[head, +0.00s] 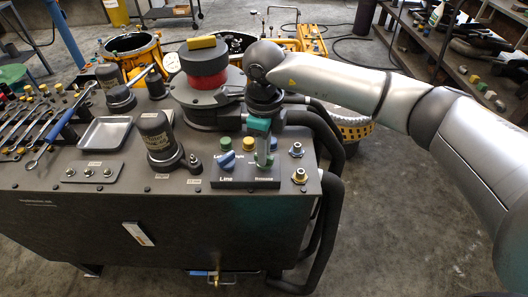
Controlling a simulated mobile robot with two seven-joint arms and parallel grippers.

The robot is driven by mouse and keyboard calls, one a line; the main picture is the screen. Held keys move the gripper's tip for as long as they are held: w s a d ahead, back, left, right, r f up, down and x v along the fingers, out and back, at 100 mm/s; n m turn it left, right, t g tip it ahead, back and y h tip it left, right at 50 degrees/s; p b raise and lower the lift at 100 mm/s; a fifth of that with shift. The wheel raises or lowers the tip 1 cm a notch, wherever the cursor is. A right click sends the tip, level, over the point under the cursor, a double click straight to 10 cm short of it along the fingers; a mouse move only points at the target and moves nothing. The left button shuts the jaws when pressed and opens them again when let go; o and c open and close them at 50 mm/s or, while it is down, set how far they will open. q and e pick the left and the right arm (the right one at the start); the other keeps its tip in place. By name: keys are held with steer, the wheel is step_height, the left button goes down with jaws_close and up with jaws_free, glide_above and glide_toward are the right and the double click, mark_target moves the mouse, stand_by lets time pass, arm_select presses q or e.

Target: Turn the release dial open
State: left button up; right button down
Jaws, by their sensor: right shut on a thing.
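A blue dial (227,160) sits on the left half of the same panel, above the label "Line". My left gripper is not in view.
A green cap (225,142) and a yellow cap (248,143) stand behind the dials. Metal fittings (299,175) stand just right of the panel. A dark canister (158,140) is to the left, and a red-banded round housing (206,80) is behind. Thick black hoses run down the bench's right side.

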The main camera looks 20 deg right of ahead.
stand_by(0.5)
steer(key=c, duration=0.9)
jaws_free()
steer(key=shift+o, duration=0.2)
step_height(320, 180, up, 15)
steer(key=p, duration=0.1)
steer(key=shift+r, duration=0.1)
